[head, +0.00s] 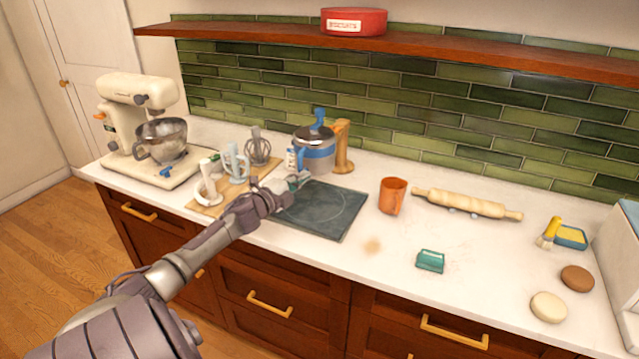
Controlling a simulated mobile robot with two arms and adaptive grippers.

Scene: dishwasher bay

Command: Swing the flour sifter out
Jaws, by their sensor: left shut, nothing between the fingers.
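A steel canister with a blue band, a blue side handle and a blue knob on top, which looks like the flour sifter (318,150), stands upright at the back of the counter. A wooden post (343,148) stands close against its right side. My left gripper (302,179) is shut and empty, just in front of the sifter's lower left, over the back left corner of a dark square mat (330,212). I cannot tell whether it touches the sifter's handle. My right gripper is not in view.
Mixer attachments, including a whisk (257,146), stand on a wooden board (206,208) to the left, near a stand mixer (140,130). A shelf (440,48) overhangs the back.

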